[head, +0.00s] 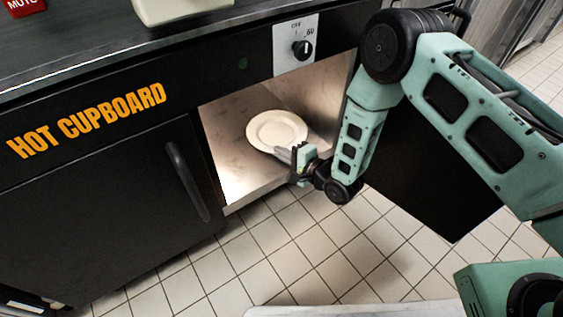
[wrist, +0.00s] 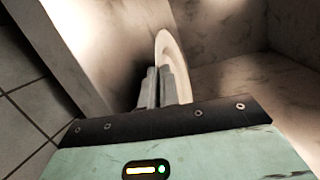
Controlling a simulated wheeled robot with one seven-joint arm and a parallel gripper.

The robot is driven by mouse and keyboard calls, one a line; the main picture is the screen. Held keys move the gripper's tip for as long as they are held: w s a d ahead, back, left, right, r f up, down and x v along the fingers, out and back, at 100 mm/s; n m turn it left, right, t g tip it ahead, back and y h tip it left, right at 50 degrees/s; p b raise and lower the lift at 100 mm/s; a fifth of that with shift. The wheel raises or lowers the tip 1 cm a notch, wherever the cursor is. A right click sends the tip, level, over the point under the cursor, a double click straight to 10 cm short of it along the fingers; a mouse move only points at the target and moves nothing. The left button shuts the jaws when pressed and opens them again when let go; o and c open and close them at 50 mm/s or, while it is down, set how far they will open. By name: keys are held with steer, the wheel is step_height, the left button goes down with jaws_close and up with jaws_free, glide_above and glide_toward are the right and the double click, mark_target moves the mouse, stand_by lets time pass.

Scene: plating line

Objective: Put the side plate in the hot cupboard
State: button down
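The side plate (head: 277,130) is round and cream-white, and in the head view it is inside the opening of the hot cupboard (head: 85,125). In the wrist view the plate (wrist: 176,62) shows nearly edge-on, its near part between the fingers. My gripper (head: 303,156) is at the cupboard's opening, shut on the plate's near rim; its fingers also show in the wrist view (wrist: 160,88). I cannot tell whether the plate touches the cupboard floor (head: 240,165).
The right door (head: 430,190) stands open, behind my arm. The left door (head: 100,215) with its long handle is closed. A dial (head: 301,50) is above the opening. A pale container (head: 180,10) stands on the dark counter (head: 75,45). Tiled floor (head: 270,250) lies in front.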

steer(key=shift+f+b, duration=0.45)
steer(key=shift+f, duration=0.75)
steer(key=shift+f, duration=0.15)
steer(key=c, duration=1.9)
jaws_free()
